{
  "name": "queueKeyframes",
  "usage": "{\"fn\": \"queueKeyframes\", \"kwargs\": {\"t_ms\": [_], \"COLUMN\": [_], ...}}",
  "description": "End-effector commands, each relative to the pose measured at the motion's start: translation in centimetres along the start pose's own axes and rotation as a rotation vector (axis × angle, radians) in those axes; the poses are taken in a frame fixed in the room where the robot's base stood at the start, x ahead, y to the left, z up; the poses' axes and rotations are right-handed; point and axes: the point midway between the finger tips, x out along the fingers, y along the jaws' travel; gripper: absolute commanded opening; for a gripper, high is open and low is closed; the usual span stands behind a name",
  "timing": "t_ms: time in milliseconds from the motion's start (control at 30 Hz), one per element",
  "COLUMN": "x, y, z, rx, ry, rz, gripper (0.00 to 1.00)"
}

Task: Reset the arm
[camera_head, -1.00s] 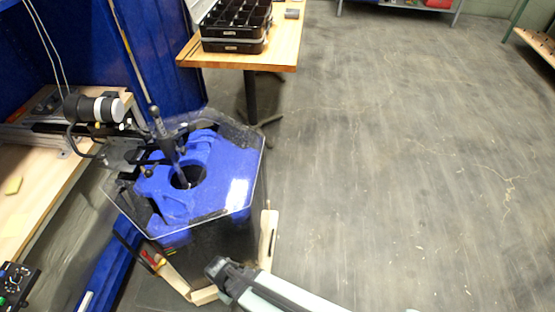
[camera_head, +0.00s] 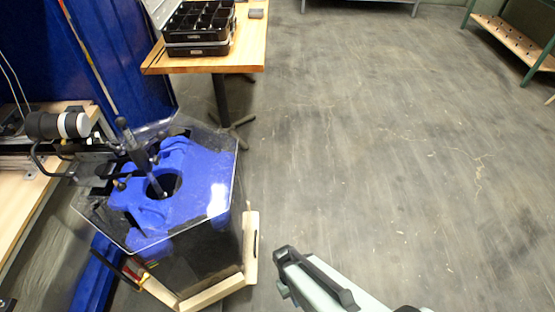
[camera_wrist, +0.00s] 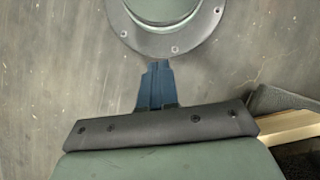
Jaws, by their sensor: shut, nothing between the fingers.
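My gripper (camera_wrist: 156,68) shows in the wrist view as two dark blue fingers pressed together, with nothing between them. They are above the grey floor. In the head view a light grey part of my arm with a dark end reaches in from the bottom, right of the tank. I cannot make out the fingers there. The thruster tank (camera_head: 203,203), a clear-walled polygonal tank with a blue insert and a round dark opening, stands on a wooden base at left. My arm's visible part is apart from it.
A wooden table (camera_head: 205,62) with black compartment trays (camera_head: 198,48) stands behind the tank. A workbench (camera_head: 25,200) with equipment is at left. A green-framed shelf (camera_head: 510,35) is at upper right. The grey floor at right is clear.

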Motion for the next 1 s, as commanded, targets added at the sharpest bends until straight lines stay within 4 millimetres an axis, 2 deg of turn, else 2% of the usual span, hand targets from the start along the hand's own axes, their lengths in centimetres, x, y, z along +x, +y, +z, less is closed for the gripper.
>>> {"fn": "queueKeyframes", "kwargs": {"t_ms": [200,600,800,1000], "x": [1.8,4.1,4.4,4.4], "y": [3.0,7.1,8.3,8.6], "z": [1.8,4.2,4.7,4.8], "rx": [0.117,0.31,0.366,0.38], "ry": [-0.037,-0.076,-0.075,-0.075], "rz": [-0.069,-0.191,-0.226,-0.235], "gripper": [0.0,0.0,0.0,0.0]}}
